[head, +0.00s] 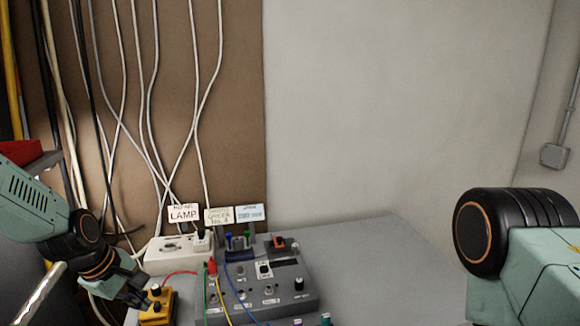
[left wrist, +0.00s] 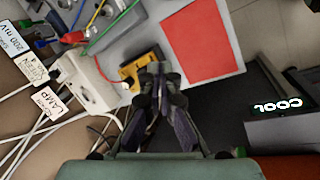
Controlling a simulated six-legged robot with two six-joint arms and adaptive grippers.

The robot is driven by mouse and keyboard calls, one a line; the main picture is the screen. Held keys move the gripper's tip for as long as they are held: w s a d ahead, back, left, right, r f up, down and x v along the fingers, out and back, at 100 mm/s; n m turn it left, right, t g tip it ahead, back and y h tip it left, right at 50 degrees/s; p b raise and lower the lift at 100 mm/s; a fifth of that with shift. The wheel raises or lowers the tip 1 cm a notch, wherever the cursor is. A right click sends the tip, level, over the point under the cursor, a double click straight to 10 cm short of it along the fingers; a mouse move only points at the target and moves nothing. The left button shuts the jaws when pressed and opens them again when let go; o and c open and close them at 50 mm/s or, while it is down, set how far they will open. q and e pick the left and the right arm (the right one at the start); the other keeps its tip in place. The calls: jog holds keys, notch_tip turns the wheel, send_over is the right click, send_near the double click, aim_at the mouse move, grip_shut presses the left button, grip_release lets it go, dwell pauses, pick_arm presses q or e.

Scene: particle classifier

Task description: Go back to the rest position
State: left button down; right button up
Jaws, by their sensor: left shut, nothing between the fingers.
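My left gripper (head: 143,299) is at the lower left of the head view, beside a small yellow device with a dark knob (head: 158,306). Its fingers are shut with nothing between them. In the left wrist view the closed fingertips (left wrist: 160,72) overlap the edge of the yellow device (left wrist: 135,68); I cannot tell whether they touch it. My right arm (head: 520,250) shows only as a thick joint at the right of the head view; its gripper is out of the picture.
A grey control box (head: 262,300) with knobs and coloured leads stands on the grey table (head: 385,255). Cables hang on the brown board. The table's right part is clear.

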pick_arm(q)
jog(key=s+d+f+m+g+b, duration=0.1)
jog(key=s+d+f+m+b, duration=0.1)
jog(key=s+f, duration=0.7)
jog(key=s+d+f+m+g+y+b, duration=0.1)
jog(key=s+d+f+m+b, duration=0.2)
jog(key=s+f+m, duration=0.4)
jog(key=s+d+f+m+g+y+b, duration=0.1)
jog(key=s+d+f+m+b, duration=0.2)
jog(key=s+f, duration=1)
jog(key=s+m+b, duration=0.1)
jog(key=s+m, duration=0.1)
jog(key=s, duration=0.4)
jog(key=shift+s+g+b, duration=0.3)
jog(key=shift+b, duration=0.05)
jog(key=shift+s+a, duration=0.1)
